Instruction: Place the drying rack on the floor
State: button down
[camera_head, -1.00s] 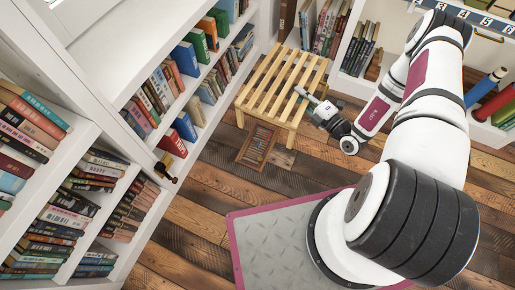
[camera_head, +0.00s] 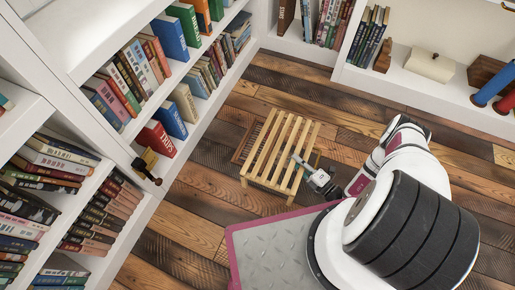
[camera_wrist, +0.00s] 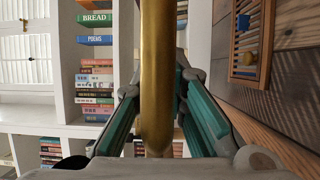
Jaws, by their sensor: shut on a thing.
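The drying rack (camera_head: 276,146) is a light wooden frame with parallel slats and short legs, in the middle of the head view. It sits low, with its slatted top facing up and its legs at or close to the floor (camera_head: 205,215); I cannot tell whether they touch. My gripper (camera_head: 298,160) is at the rack's right side and shut on it. In the wrist view, a golden-brown bar of the rack (camera_wrist: 157,65) runs between the two teal-padded fingers. My gripper hides part of the rack's right edge.
A small wooden frame with beads lies on the floor, partly under the rack in the head view; it shows in the wrist view (camera_wrist: 250,40). White bookshelves (camera_head: 110,195) line the left and back. Open plank floor lies left and right of the rack.

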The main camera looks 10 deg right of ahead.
aim_at(268, 140)
jog(key=shift+a+f, duration=0.15)
jog(key=shift+f, duration=0.25)
jog(key=shift+w+a+f, duration=0.1)
jog(key=shift+w+a, duration=0.1)
jog(key=x, duration=0.5)
jog(key=f+b+x, duration=0.1)
jog(key=x, duration=0.4)
jog(key=b+x, duration=0.1)
jog(key=x, duration=0.4)
jog(key=shift+s+a+f, duration=0.1)
jog(key=shift+a+f, duration=0.15)
jog(key=shift+f, duration=0.1)
jog(key=shift+f+b, duration=1.2)
jog(key=shift+f, duration=0.6)
jog(key=c, duration=1.6)
grip_release()
